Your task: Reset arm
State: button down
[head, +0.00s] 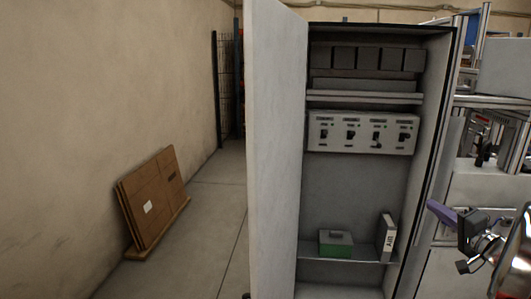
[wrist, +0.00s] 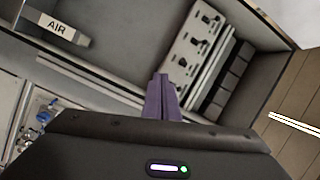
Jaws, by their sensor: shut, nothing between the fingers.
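My gripper (head: 440,212) has purple fingers and shows at the right of the head view, just right of the open cabinet (head: 340,190). In the wrist view the fingers (wrist: 162,97) are together at the middle, with nothing seen between them. The wrist view looks toward the cabinet at a tilt. My arm's dark and silver links run off the right edge of the head view.
The cabinet door (head: 274,150) stands open on the left. Inside are a switch panel (head: 362,133), a green box (head: 336,243) and a binder marked AIR (head: 386,237). Flattened cardboard (head: 152,200) leans on the left wall. Machinery stands at the right.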

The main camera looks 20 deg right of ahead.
jog(key=s+a+f+n+g+y, duration=0.15)
jog(key=a+f+g, duration=0.25)
jog(key=a, duration=0.6)
jog(key=s+a+f+n+g+y, duration=0.1)
jog(key=s+a+f+g+y, duration=0.2)
jog(key=a, duration=0.6)
jog(key=a+f+n+g+y, duration=0.1)
jog(key=a+f+g, duration=0.35)
jog(key=a, duration=0.55)
jog(key=s+a+r+n+h, duration=0.2)
jog(key=s+a+n, duration=0.3)
jog(key=a, duration=0.6)
jog(key=s+a+r+n+h, duration=0.1)
jog(key=s+a+r+n, duration=0.2)
jog(key=s+a+n, duration=0.3)
jog(key=a, duration=0.5)
jog(key=shift+g+h, duration=0.35)
jog(key=shift+n, duration=0.25)
